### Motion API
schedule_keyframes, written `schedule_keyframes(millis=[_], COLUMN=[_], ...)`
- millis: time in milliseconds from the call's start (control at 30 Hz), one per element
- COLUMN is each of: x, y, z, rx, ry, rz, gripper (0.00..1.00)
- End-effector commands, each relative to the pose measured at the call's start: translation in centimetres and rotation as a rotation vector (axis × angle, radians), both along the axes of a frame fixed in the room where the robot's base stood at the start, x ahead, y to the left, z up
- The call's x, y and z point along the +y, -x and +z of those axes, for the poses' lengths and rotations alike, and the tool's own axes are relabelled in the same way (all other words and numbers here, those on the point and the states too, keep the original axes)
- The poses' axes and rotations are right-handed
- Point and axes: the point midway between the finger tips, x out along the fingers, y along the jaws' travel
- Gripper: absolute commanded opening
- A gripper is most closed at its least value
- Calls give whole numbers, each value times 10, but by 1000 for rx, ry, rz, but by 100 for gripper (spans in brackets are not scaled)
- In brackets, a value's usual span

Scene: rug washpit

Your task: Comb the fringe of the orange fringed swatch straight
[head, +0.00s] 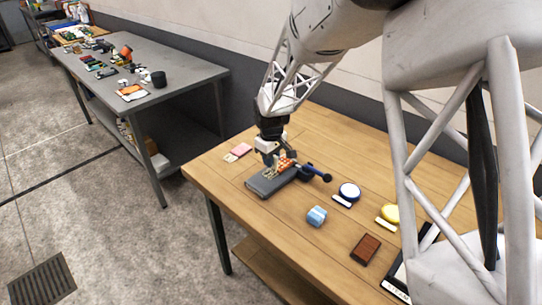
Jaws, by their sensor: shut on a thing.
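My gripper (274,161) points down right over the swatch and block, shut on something. A dark blue tool (318,174) with a rounded end sticks out to the right from beside the gripper, and it seems to be what I hold. The jaws hide part of the swatch, and the tool's working end and any contact are too small to tell.
On the wooden table (222,176) are a pink-and-cream item (240,151), a blue roll (316,216), a white-topped round tin (349,191), a yellow round item (389,213) and a brown block (365,248). A grey table (188,80) with many small things stands far left.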

Motion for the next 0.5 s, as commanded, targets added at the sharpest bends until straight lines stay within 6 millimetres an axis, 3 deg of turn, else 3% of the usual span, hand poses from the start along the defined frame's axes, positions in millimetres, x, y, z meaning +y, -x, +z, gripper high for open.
schedule_keyframes(millis=[500], x=[0], y=[0], z=[-23], rx=[0], ry=[0], rz=[0], gripper=[0])
